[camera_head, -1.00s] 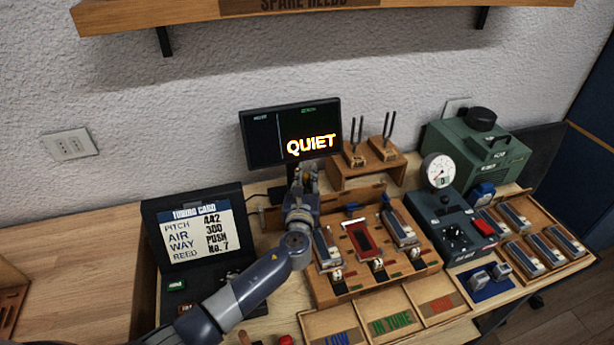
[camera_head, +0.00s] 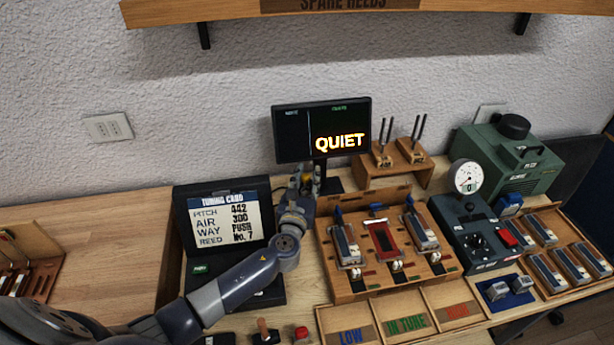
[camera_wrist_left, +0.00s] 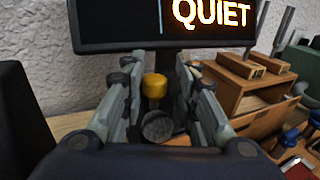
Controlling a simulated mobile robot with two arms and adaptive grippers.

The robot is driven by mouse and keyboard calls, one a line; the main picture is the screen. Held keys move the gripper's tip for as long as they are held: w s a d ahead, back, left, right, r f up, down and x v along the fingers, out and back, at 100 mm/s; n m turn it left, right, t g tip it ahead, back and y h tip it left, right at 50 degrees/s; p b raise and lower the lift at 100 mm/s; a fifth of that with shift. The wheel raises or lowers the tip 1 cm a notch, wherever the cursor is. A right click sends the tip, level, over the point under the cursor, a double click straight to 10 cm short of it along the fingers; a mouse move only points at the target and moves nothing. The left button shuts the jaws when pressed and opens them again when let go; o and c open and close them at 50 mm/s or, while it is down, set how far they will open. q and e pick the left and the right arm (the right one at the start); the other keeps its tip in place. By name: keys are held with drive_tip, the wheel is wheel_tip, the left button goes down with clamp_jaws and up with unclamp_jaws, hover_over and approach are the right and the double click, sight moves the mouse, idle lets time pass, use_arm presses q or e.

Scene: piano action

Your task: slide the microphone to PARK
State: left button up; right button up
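In the left wrist view a small post with a yellow cap (camera_wrist_left: 154,88) and a dark round disc (camera_wrist_left: 157,126) stands between my left gripper's fingers. It looks like the microphone, but I cannot be sure. My left gripper (camera_head: 305,178) is below the display in the head view and hides most of what is there. In the left wrist view its fingers (camera_wrist_left: 158,100) are apart, one on each side of the yellow cap, with visible gaps. No PARK label is readable. My right gripper is not in view.
The display (camera_head: 322,131) reads QUIET just behind the gripper. The tuning card stand (camera_head: 180,228) is close on its left. The wooden reed bench (camera_head: 345,292) is on its right, with a fork stand (camera_head: 365,170) behind. Open tabletop (camera_head: 90,210) lies at far left.

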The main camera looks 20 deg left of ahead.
use_arm(q)
drive_tip(key=s+d, duration=0.2)
drive_tip(key=s, duration=1)
drive_tip(key=shift+d, duration=0.2)
drive_tip(key=shift+w, duration=0.1)
